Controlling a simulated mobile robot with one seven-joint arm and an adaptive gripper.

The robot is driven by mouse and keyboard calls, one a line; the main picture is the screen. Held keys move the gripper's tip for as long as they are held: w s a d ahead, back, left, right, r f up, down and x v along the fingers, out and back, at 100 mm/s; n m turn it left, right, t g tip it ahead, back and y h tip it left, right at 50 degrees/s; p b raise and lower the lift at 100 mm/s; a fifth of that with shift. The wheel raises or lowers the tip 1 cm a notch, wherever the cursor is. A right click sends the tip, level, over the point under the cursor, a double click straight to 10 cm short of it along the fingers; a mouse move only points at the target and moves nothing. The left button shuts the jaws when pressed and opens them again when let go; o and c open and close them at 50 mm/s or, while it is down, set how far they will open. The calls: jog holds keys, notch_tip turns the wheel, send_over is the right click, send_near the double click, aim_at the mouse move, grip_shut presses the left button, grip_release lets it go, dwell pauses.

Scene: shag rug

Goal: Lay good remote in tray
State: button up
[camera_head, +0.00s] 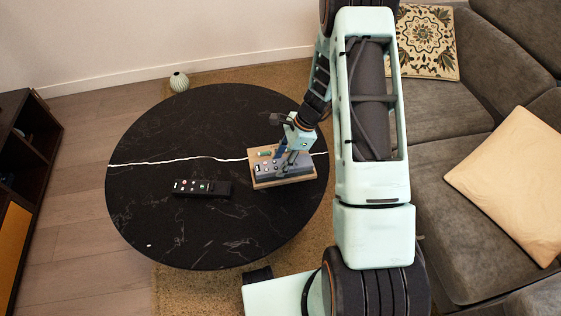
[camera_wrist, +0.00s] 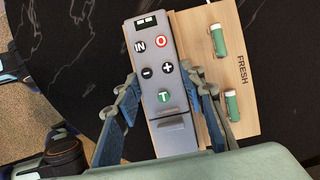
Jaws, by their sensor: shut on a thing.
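A grey remote (camera_wrist: 168,75) with a small display and round buttons is between the two fingers of my gripper (camera_wrist: 165,95), which is shut on its sides. The wooden tray (camera_wrist: 248,105), marked FRESH, lies below and to the right of the remote in the wrist view. Two green-and-white batteries (camera_wrist: 218,40) (camera_wrist: 232,105) lie on it. In the head view my gripper (camera_head: 287,160) and the grey remote (camera_head: 268,168) are over the tray (camera_head: 272,185). I cannot tell whether the remote touches it. A black remote (camera_head: 201,187) lies left of the tray.
The round black table (camera_head: 160,225) is mostly clear, with a pale line running across it. A sofa (camera_head: 440,150) with cushions stands at the right. A dark cabinet (camera_head: 22,150) stands at the left. A small ribbed vase (camera_head: 179,82) is beyond the table.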

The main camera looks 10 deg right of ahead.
jog(key=shift+f+b, duration=0.9)
jog(key=shift+f, duration=0.25)
dwell(0.5)
jog(key=o, duration=1.3)
jog(key=v, duration=1.2)
